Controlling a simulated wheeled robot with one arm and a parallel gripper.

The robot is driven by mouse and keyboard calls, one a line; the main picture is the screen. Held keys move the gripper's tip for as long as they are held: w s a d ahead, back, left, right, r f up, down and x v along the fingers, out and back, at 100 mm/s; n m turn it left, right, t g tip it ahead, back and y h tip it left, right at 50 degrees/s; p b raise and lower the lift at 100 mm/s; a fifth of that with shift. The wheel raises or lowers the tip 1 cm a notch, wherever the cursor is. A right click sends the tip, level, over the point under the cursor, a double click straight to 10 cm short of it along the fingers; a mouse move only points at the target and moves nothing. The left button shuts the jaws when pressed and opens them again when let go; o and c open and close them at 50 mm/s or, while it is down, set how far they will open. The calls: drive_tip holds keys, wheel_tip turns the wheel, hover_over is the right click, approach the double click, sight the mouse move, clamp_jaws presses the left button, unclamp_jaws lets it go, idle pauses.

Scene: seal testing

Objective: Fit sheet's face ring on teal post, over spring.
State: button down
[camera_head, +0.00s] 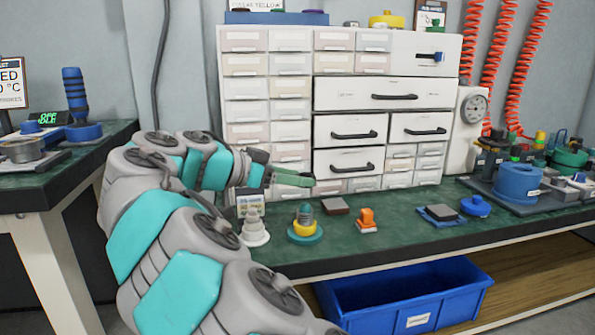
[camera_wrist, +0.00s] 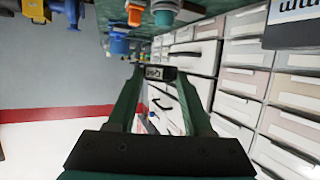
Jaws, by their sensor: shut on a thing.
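In the head view, the teal post (camera_head: 305,237) stands on the bench with a yellow collar (camera_head: 305,227) around it and a grey-green spring (camera_head: 305,210) above the collar. A small printed sheet (camera_head: 250,201) stands behind the white post at left; its text is too small to read. My gripper (camera_head: 308,180) is above and behind the teal post, in front of the drawers. In the wrist view, my gripper (camera_wrist: 158,74) is shut on a small dark part (camera_wrist: 152,73) with a pale label; I cannot tell if it is a ring. The teal post (camera_wrist: 165,8) shows upside down there.
A white stepped post (camera_head: 255,234) stands left of the teal post. A brown pad (camera_head: 335,206) and an orange part (camera_head: 367,217) are to the right, with a blue disc (camera_head: 476,206) farther right. The drawer cabinet (camera_head: 402,68) rises behind. The bench front is clear.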

sight(304, 204)
drive_tip(key=shift+f+b, duration=1.65)
drive_tip(key=shift+f, duration=0.15)
drive_tip(key=shift+f, duration=1.1)
drive_tip(key=shift+c, duration=1.1)
unclamp_jaws()
drive_tip(key=shift+r+p, duration=1.65)
drive_tip(key=shift+r, duration=1.85)
